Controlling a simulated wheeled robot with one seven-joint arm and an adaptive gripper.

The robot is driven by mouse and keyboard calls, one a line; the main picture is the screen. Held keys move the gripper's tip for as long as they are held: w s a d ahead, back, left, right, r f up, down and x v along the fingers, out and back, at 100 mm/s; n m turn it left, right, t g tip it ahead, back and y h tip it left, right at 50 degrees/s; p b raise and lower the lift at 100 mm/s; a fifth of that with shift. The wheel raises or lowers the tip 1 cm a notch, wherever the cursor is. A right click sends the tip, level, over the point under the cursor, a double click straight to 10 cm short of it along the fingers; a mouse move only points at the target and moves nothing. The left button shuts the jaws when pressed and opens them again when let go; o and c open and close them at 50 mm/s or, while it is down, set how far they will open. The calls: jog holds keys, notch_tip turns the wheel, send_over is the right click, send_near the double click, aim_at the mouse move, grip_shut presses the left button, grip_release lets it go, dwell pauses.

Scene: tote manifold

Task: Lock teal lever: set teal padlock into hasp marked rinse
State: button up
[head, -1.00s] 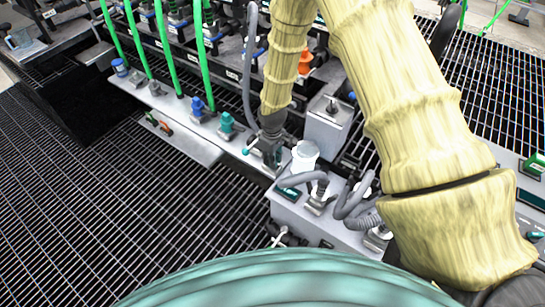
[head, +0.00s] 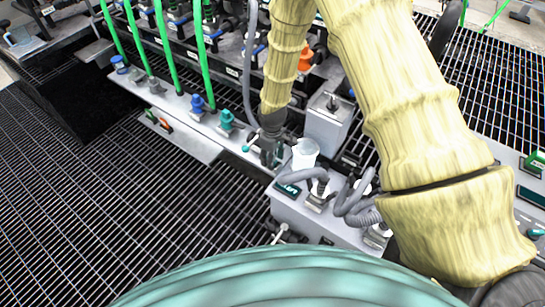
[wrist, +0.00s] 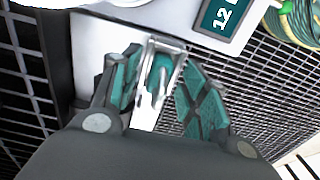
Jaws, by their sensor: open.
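My gripper (head: 265,155) points down at the grey ledge, left of a white container. In the wrist view its two teal-padded fingers (wrist: 162,95) stand apart. Between them is a bright metal U-shaped frame (wrist: 180,62) with a teal piece (wrist: 158,72) inside it; I cannot tell whether this is the teal padlock, the hasp, or both. Whether the pads touch it is unclear. A teal fitting (head: 227,121) stands on the ledge left of my gripper. No mark reading rinse is legible.
A teal plate reading 12 (wrist: 222,14) lies close by. The white container (head: 305,153) and grey hoses (head: 350,205) are to the right. A blue fitting (head: 198,104) and green hoses (head: 168,55) are to the left. Small green and orange items (head: 158,121) lie on a shelf.

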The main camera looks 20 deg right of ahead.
notch_tip(320, 180, up, 12)
dwell(0.7)
dwell(0.4)
jog(key=s+f+m+y+p, duration=0.15)
jog(key=s+f+p, duration=0.35)
jog(key=s, duration=0.6)
jog(key=s+d+f+m+p, duration=0.1)
jog(key=s+m+p, duration=0.2)
jog(key=s, duration=0.9)
jog(key=s+d+f+m+h+p, duration=0.1)
jog(key=s+d+m+p, duration=0.1)
jog(key=s, duration=1.1)
jog(key=shift+s+d+f+m+p, duration=0.15)
jog(key=shift+d+f+m+p, duration=0.05)
jog(key=shift+m+p, duration=0.55)
jog(key=shift+h, duration=0.25)
